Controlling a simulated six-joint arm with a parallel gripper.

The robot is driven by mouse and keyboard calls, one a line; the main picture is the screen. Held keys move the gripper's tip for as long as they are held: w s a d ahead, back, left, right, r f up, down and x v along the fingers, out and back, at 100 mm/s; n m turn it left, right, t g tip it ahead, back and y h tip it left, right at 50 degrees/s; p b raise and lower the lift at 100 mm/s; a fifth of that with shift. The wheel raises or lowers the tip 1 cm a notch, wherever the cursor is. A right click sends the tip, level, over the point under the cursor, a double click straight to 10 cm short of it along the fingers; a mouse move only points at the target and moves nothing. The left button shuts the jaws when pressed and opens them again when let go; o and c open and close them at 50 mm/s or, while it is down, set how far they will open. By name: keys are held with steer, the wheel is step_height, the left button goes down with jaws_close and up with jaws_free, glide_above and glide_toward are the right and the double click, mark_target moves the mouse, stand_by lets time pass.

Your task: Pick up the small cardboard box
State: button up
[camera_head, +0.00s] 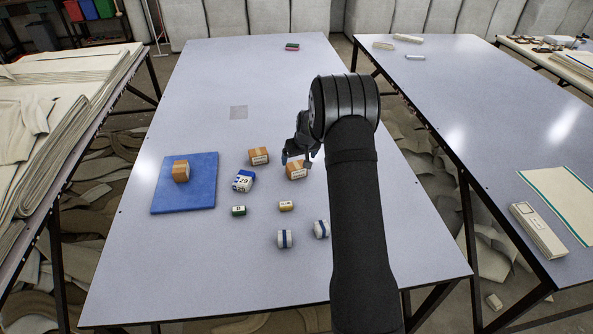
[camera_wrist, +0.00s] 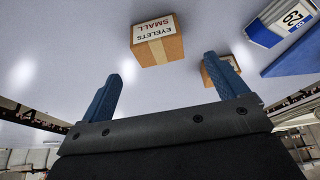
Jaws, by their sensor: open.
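Three brown cardboard boxes are on the table. One box (camera_head: 297,170) lies right below my gripper (camera_head: 291,153); it appears to be the one labelled "EYELETS SMALL" (camera_wrist: 158,43) in the wrist view. A second box (camera_head: 258,156) lies just left of it and is partly hidden behind a finger in the wrist view (camera_wrist: 229,67). A third box (camera_head: 181,171) stands on the blue mat (camera_head: 200,197). My gripper is open and empty; in the wrist view its fingers (camera_wrist: 162,68) are spread, with the labelled box ahead of the gap, apart from them.
A blue-and-white box marked 29 (camera_head: 243,181), a green box (camera_head: 239,210), a yellow box (camera_head: 286,206) and two white rolls with blue bands (camera_head: 284,239) lie nearby. The far part of the table (camera_head: 255,75) is mostly clear.

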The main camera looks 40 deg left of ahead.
mark_target(297, 165)
steer(key=shift+x, duration=4.35)
steer(key=shift+d, duration=0.2)
steer(key=c, duration=1.1)
steer(key=shift+w, duration=0.1)
steer(key=shift+c, duration=0.4)
steer(key=shift+r, duration=0.15)
